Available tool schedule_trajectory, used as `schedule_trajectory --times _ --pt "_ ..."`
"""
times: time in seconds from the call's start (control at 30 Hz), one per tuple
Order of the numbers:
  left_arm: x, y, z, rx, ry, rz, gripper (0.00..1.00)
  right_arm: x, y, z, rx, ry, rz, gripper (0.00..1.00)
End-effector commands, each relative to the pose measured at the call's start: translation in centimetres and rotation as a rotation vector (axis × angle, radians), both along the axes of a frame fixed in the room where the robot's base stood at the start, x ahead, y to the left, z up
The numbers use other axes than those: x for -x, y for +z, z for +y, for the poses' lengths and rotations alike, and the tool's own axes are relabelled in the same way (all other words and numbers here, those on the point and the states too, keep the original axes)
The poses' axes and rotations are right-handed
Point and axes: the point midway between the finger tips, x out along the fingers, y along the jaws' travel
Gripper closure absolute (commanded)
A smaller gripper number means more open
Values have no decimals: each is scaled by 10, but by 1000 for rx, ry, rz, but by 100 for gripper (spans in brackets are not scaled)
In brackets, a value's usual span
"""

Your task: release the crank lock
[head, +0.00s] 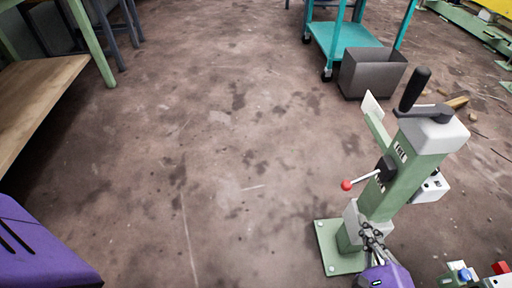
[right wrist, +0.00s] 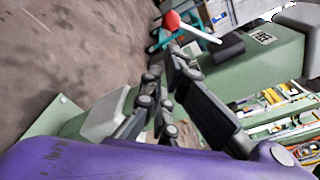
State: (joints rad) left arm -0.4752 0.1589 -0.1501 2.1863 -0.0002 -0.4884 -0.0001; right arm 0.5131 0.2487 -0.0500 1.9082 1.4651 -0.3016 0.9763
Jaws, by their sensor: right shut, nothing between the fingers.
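The green ring inverter (head: 402,185) stands upright at the right of the head view on a green base plate. A dark crank (head: 432,108) with an upright black grip sits on its light top. A thin lever with a red ball knob (head: 346,185) sticks out to the left from a black hub on its side; it appears to be the crank lock. My right gripper (head: 372,236) is shut and empty, low in front of the column and below the lever. In the right wrist view the red knob (right wrist: 172,20) shows beyond the fingertips (right wrist: 172,62), apart from them. My left gripper is out of view.
A grey bin (head: 372,75) and a teal cart (head: 345,38) stand behind the machine. A wooden-topped table (head: 30,95) is at the left. A small device with red and blue parts (head: 475,275) is at the lower right. The middle floor is clear.

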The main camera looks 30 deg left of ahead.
Motion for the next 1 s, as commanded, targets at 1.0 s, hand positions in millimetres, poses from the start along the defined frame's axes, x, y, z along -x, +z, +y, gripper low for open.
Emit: schedule_trajectory --times 1.0 --pt "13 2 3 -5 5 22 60 -56 -4 36 -15 0 11 100"
